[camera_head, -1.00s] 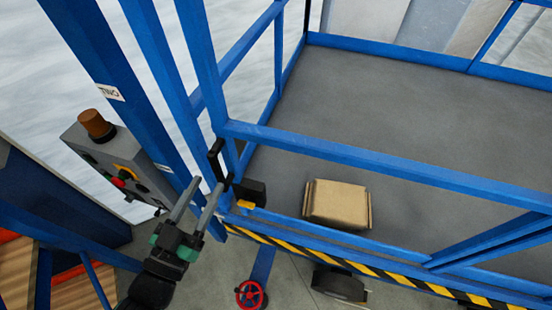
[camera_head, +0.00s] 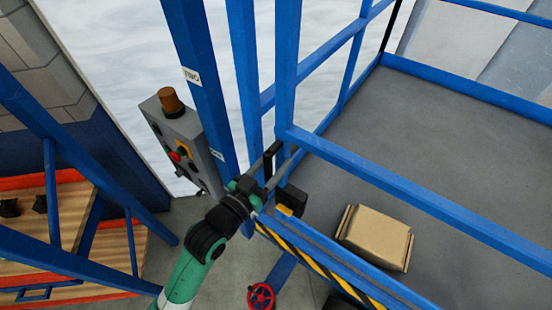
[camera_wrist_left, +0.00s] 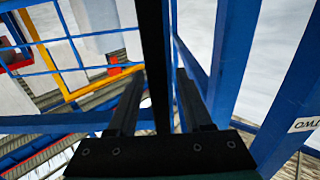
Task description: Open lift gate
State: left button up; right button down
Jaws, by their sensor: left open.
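The lift gate (camera_head: 400,190) is a blue railing frame across the platform's near side, and it looks closed. A black upright handle (camera_head: 271,162) is at its left end, by the blue post. My left gripper (camera_head: 277,158) is open at this handle. In the left wrist view the handle (camera_wrist_left: 154,50) runs as a dark bar between the two spread fingers (camera_wrist_left: 158,100). I cannot tell whether a finger touches it. A black latch block (camera_head: 291,199) with a yellow part sits just below right of the gripper. My right gripper is not in view.
A grey control box (camera_head: 183,145) with buttons and an orange-brown lamp (camera_head: 170,100) is left of the post. A cardboard box (camera_head: 375,238) lies on the grey platform floor (camera_head: 450,130). A red handwheel (camera_head: 261,296) is below. Shelving with wooden boards (camera_head: 70,215) stands left.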

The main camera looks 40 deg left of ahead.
pick_arm(q)
jog(key=shift+w, duration=0.25)
grip_shut()
dwell(1.3)
